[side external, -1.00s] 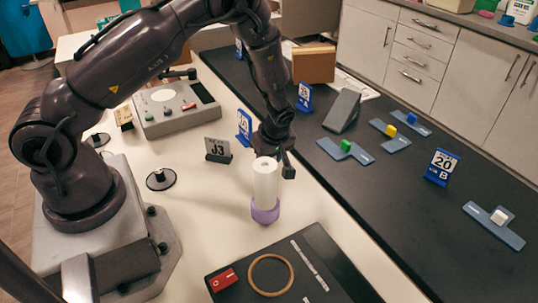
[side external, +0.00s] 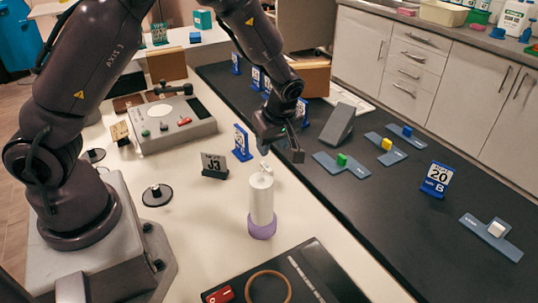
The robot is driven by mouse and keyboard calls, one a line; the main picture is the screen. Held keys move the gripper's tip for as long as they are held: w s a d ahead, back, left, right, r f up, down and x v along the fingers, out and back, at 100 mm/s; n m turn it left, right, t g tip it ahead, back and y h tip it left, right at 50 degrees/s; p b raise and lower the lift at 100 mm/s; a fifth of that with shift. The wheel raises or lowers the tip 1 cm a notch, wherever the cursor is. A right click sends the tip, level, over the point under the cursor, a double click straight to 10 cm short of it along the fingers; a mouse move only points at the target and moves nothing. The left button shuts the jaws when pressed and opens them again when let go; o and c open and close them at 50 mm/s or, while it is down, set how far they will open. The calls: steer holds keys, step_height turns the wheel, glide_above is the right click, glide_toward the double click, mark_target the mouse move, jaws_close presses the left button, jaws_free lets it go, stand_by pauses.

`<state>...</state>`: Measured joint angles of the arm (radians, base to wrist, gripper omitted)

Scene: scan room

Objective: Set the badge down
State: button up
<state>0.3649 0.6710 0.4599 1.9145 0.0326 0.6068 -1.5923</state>
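My gripper (side external: 282,147) is in the air above the near edge of the black counter strip, just behind and above a white cylinder (side external: 261,202) on a purple base. The cylinder stands upright on the white table. The fingers are small, dark and partly turned away, so I cannot tell whether they are open or shut. A small whitish shape shows below the gripper, by the cylinder's top; I cannot tell whether the gripper holds it. I cannot pick out a badge for certain.
A J3 sign (side external: 214,165), a blue stand (side external: 241,143) and a grey control box (side external: 172,123) stand left of the gripper. Blue-grey plates with coloured blocks (side external: 342,162) and a number 20 sign (side external: 438,179) are on the black counter (side external: 390,215). A black tray (side external: 318,262) lies in front.

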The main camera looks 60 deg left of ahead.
steer(key=s+d+r+m+t+h, duration=0.15)
steer(key=s+r+m, duration=0.25)
steer(key=r, duration=0.4)
steer(key=s+d+r+m+t+h, duration=0.1)
steer(key=s+d+r+m+h, duration=0.2)
steer(key=r, duration=0.5)
steer(key=s+r+m+t, duration=0.1)
steer(key=s+r+m, duration=0.2)
steer(key=s+m, duration=0.2)
steer(key=s+r+m+t+y, duration=0.1)
steer(key=s+r+m+t, duration=0.1)
steer(key=s+m, duration=0.4)
steer(key=shift+s+d+r, duration=0.4)
steer(key=shift+s+r, duration=0.3)
steer(key=shift+r, duration=0.05)
